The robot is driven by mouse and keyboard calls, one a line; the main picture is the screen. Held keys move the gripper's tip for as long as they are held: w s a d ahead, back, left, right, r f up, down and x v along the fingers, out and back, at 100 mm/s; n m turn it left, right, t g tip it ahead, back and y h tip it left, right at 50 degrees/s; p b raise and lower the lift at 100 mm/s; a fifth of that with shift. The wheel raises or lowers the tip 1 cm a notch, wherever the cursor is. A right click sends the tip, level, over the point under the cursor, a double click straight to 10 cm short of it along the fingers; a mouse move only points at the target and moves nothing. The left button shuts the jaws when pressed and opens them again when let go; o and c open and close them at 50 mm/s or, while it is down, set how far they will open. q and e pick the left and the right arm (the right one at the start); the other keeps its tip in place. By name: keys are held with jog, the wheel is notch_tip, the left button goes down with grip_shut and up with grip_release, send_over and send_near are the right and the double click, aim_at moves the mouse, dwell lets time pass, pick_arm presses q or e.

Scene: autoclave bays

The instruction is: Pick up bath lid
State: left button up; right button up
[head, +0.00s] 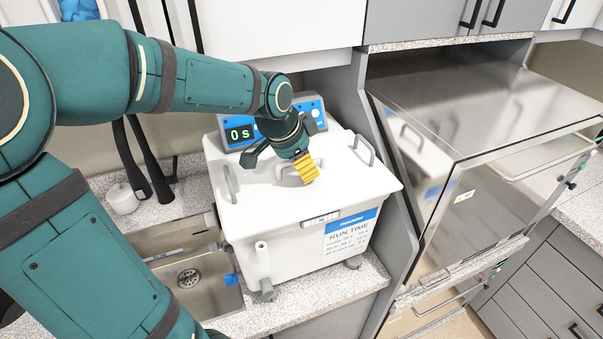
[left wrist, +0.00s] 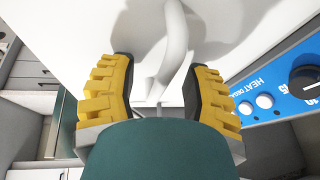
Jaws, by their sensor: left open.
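The bath lid (head: 345,190) is the flat white top of a white bath (head: 295,250) on the counter. It looks seated. A pale lid handle (head: 284,174) rises at its middle, partly hidden by my gripper in the head view. My left gripper (head: 287,163) is just above the lid at this handle, with yellow-padded fingers. In the left wrist view my left gripper (left wrist: 163,85) is open, and the curved handle (left wrist: 177,50) passes between its fingers with gaps on both sides. I cannot tell how deep the handle sits between them. My right gripper is not in view.
A blue control panel (head: 238,133) reading "0 s" stands behind the lid. Grey side handles (head: 363,150) flank the top. A large steel cabinet (head: 470,130) stands close at right.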

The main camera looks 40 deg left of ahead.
pick_arm(q)
grip_shut()
jog(key=shift+r, duration=0.1)
